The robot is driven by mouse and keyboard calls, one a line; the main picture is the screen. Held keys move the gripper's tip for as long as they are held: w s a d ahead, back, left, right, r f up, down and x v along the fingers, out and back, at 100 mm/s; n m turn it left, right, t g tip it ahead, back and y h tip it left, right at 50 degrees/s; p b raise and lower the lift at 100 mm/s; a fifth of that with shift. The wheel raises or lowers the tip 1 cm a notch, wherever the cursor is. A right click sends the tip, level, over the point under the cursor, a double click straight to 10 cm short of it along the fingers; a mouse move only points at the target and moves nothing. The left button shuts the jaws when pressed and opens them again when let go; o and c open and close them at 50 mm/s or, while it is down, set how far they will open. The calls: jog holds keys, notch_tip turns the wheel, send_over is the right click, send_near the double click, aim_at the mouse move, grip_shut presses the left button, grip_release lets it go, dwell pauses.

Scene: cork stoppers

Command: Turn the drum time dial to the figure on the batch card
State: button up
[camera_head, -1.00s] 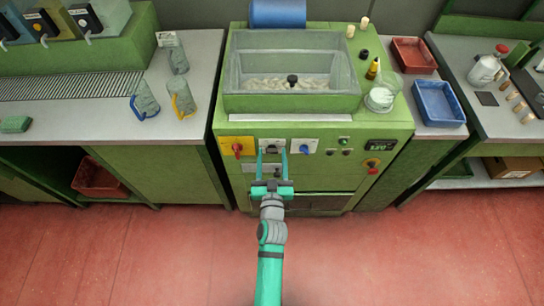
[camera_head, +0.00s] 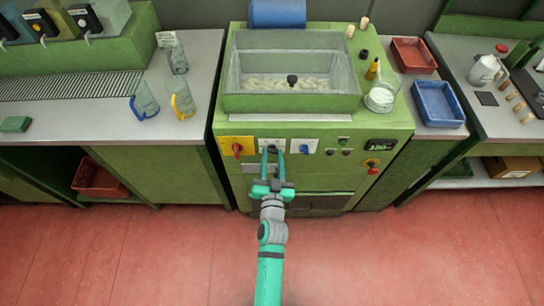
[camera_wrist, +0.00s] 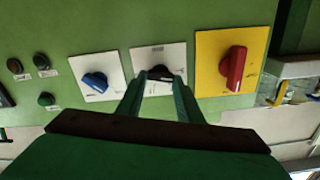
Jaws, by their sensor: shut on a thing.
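The drum time dial is a small dark knob on a white plate (camera_head: 285,141) in the middle of the green machine's front; it also shows in the wrist view (camera_wrist: 160,72). My gripper (camera_head: 273,152) is shut on the dial, one finger on each side. In the wrist view, my gripper's fingertips (camera_wrist: 160,80) partly cover the knob, so its pointer and most of the plate's marks cannot be read. A small white card (camera_head: 167,39) stands on the left bench; its writing is too small to read, and I cannot tell whether it is the batch card.
A red knob (camera_head: 238,149) on a yellow plate is left of the dial, and a blue knob (camera_head: 304,149) on a white plate is right. A display (camera_head: 380,146) and a red stop button (camera_head: 373,170) are farther right. A grey tub (camera_head: 292,104) sits above.

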jog(key=m, duration=0.5)
jog(key=shift+f+m, duration=0.1)
jog(key=shift+m, duration=0.2)
jog(key=m, duration=0.5)
jog(key=shift+d+f, duration=0.1)
jog(key=shift+d, duration=0.05)
jog(key=m, duration=0.5)
jog(key=shift+f+m, duration=0.15)
jog(key=shift+m, duration=2.45)
jog(key=shift+f, duration=0.1)
jog(key=o, duration=1.1)
jog(key=shift+s, duration=0.1)
jog(key=shift+s, duration=5.35)
